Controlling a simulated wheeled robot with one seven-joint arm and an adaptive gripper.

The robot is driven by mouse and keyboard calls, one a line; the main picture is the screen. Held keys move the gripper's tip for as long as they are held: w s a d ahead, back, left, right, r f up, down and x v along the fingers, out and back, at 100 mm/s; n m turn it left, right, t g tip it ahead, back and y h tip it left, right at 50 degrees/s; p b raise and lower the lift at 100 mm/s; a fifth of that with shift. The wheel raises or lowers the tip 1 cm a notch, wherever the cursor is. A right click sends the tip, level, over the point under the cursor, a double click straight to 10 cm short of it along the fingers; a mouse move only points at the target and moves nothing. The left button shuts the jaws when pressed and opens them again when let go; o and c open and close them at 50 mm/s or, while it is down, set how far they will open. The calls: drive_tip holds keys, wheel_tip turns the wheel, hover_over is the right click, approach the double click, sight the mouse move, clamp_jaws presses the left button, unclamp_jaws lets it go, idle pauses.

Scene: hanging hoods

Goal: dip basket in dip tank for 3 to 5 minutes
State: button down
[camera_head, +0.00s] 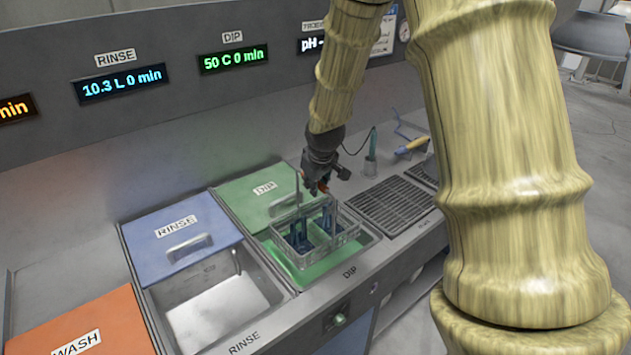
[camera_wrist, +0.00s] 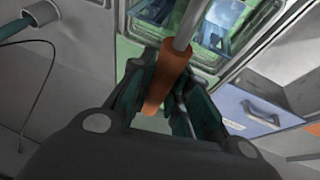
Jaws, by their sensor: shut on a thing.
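The wire basket (camera_head: 343,236) holds several dark blue items and sits at the opening of the dip tank (camera_head: 302,272), over its green liquid. The basket's lower part looks to be at or in the liquid; I cannot tell how deep. My gripper (camera_head: 318,186) is above the basket, shut on its orange handle grip (camera_wrist: 166,75). The basket (camera_wrist: 215,22) also shows beyond the fingers in the wrist view. The green dip lid (camera_head: 250,200) is slid back behind the tank opening. The dip display (camera_head: 232,60) reads 50 C 0 min.
The open rinse basin (camera_head: 215,300) is left of the dip tank, with its blue lid (camera_head: 180,230) slid back. An orange wash lid (camera_head: 85,325) is further left. A dark drain grate (camera_head: 390,205) and a probe in a holder (camera_head: 371,160) are to the right.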

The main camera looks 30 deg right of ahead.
sight(315, 234)
drive_tip(key=shift+f+b, duration=4.5)
drive_tip(key=shift+f, duration=5.4)
drive_tip(key=shift+r, duration=0.15)
